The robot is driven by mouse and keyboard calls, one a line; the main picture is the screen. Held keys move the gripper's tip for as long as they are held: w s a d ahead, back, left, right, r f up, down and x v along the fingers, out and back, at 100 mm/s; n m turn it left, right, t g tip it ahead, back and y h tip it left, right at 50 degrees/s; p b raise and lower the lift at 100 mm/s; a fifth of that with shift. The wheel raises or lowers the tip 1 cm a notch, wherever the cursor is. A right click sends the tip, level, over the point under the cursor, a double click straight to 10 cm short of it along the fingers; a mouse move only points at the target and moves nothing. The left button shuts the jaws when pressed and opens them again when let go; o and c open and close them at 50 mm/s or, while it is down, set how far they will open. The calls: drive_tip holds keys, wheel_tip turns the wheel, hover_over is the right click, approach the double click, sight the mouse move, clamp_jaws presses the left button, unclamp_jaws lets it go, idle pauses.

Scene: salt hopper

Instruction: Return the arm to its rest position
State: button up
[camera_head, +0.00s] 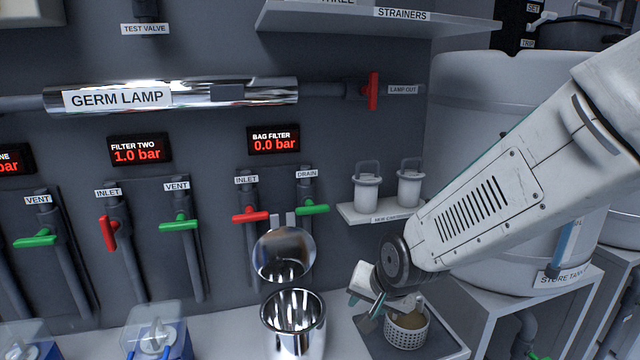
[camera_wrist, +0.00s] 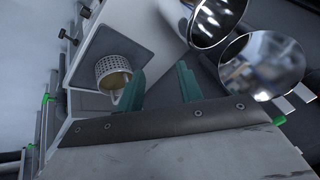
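My arm reaches in from the right in the head view, with my gripper (camera_head: 364,303) low over the counter. In the wrist view my gripper (camera_wrist: 160,80) has two green fingers standing apart, with nothing between them. A white perforated basket (camera_head: 407,332) with brownish contents stands on a dark square tray (camera_head: 448,346), just right of and below the fingers. In the wrist view the basket (camera_wrist: 108,66) lies left of the left finger, its handle close to that finger. Whether they touch I cannot tell.
A shiny metal housing (camera_head: 294,337) stands open left of my gripper, its round lid (camera_head: 284,254) raised behind it. Red inlet (camera_head: 251,215) and green drain (camera_head: 312,208) handles are on the wall above. A shelf (camera_head: 383,213) with two white cartridges and a large white tank (camera_head: 500,90) are near my arm.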

drive_tip(key=s+d+r+n+g, duration=0.1)
drive_tip(key=s+d+r, duration=0.3)
drive_tip(key=s, duration=0.4)
drive_tip(key=s+d+r+n+g+h, duration=0.1)
drive_tip(key=s+d+r, duration=0.3)
drive_tip(key=s+d, duration=0.3)
drive_tip(key=s+d+r+n+g+h, duration=0.1)
drive_tip(key=s+d+r+g, duration=0.1)
drive_tip(key=s+d+r, duration=0.3)
drive_tip(key=s+d, duration=0.1)
drive_tip(key=s, duration=0.3)
drive_tip(key=shift+s+d+n, duration=0.15)
drive_tip(key=shift+s+n, duration=0.15)
drive_tip(key=shift+s, duration=0.1)
